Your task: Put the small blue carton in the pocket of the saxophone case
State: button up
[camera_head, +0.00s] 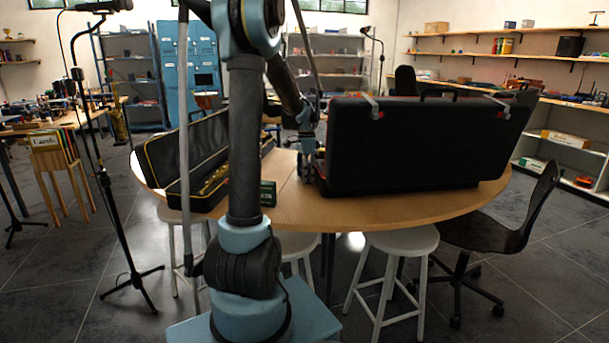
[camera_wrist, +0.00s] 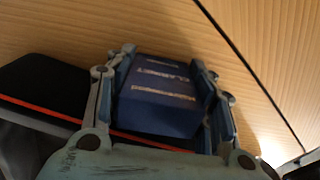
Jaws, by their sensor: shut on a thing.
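In the wrist view, my gripper (camera_wrist: 162,88) is shut on the small blue carton (camera_wrist: 165,97), which has pale printing and sits between both fingers. In the head view, my gripper (camera_head: 307,168) is low over the table at the left end of a large open black case (camera_head: 425,145) seen from behind. The carton cannot be made out there. A black edge with a red line (camera_wrist: 50,110) shows below and left of the carton in the wrist view. An open black case with yellow trim (camera_head: 165,160) holds something golden at left. Which is the saxophone case is unclear; no pocket shows.
A dark green box (camera_head: 268,194) stands on the wooden table (camera_head: 350,212) near its front edge, partly behind my arm. Bare tabletop also shows in the wrist view (camera_wrist: 160,25). Stools (camera_head: 400,240) and a black chair (camera_head: 515,225) stand around the table's front and right.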

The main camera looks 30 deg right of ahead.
jog(key=o, duration=1)
jog(key=shift+o, duration=0.2)
